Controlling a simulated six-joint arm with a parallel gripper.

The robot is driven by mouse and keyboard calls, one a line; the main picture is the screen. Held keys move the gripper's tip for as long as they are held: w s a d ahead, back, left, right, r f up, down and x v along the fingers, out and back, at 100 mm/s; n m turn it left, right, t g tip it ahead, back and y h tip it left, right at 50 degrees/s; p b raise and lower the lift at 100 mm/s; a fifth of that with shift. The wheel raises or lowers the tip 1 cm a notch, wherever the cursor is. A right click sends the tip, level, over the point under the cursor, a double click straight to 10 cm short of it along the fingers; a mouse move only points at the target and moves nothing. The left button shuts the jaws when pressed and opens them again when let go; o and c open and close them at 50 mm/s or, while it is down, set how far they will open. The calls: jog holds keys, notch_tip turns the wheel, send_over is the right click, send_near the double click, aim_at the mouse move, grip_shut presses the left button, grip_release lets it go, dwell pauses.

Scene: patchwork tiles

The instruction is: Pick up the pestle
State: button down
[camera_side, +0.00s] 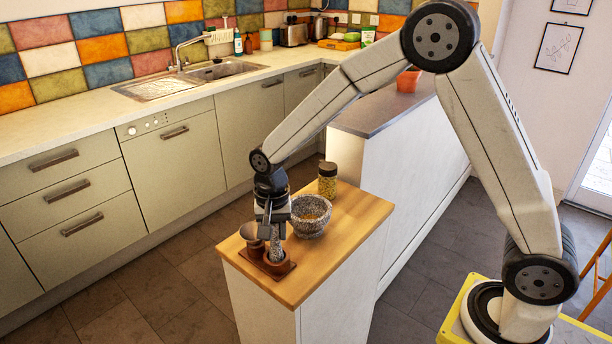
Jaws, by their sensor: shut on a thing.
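The pestle (276,246) is speckled grey stone and stands roughly upright, its lower end at a brown cup on a small brown tray (284,274) near the counter's front left corner. My gripper (272,232) points down over it and is shut on its upper part. The pestle's top is hidden by the fingers. I cannot tell whether its lower end touches the bottom of the cup.
A speckled grey mortar (311,217) stands right beside my gripper. A lidded jar (327,180) is behind it. A brown cup-like vessel (251,236) is close on the left. The wooden top (347,231) is bare to the right.

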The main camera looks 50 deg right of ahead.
jog(key=shift+r, duration=0.5)
notch_tip(320, 180, up, 2)
jog(key=s+d+r, duration=0.1)
jog(key=s+r, duration=0.9)
jog(key=s, duration=0.4)
jog(key=shift+d, duration=0.3)
